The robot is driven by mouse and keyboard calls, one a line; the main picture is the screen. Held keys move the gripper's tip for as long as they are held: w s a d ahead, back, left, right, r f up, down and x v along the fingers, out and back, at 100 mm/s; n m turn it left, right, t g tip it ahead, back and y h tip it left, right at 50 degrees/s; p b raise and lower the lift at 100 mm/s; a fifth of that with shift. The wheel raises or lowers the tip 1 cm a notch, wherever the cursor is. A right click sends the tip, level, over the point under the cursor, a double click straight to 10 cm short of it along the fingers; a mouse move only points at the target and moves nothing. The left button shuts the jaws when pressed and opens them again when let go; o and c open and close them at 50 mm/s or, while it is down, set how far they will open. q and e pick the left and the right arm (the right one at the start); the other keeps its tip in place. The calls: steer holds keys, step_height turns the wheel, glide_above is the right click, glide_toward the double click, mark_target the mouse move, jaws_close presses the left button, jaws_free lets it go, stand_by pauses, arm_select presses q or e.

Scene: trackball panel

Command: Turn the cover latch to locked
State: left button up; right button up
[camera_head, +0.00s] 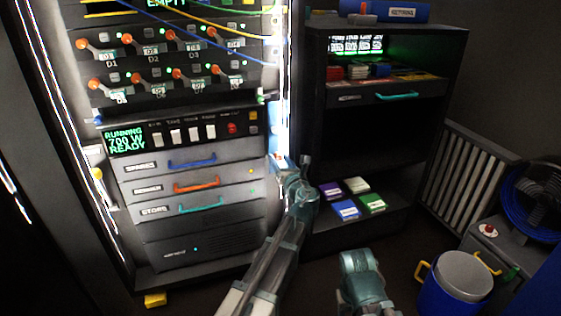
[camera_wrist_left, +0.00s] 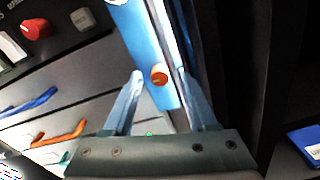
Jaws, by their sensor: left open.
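My left gripper (camera_head: 288,162) is at the right edge of the rack, beside the bright vertical strip. In the left wrist view its two fingers are open. A small orange-red knob (camera_wrist_left: 159,76), which may be the cover latch, shows between the fingertips, with a visible gap on each side. It sits on a pale blue strip (camera_wrist_left: 143,38). I cannot tell the knob's turn position or whether the fingers are level with it in depth. In the head view the gripper mostly hides that spot. My right arm shows at the bottom centre, but its fingers do not show.
Drawers with blue (camera_head: 192,161), orange (camera_head: 197,184) and teal (camera_head: 202,205) handles are left of the gripper. An open dark shelf unit (camera_head: 318,120) stands to the right. A blue bucket (camera_head: 455,290) and a ribbed radiator (camera_head: 465,175) are farther right.

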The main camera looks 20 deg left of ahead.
arm_select(q)
jaws_close()
steer(key=shift+n, duration=0.4)
steer(key=n, duration=1.2)
steer(key=shift+n, duration=0.4)
steer(key=shift+s+n, duration=0.1)
steer(key=shift+n, duration=2)
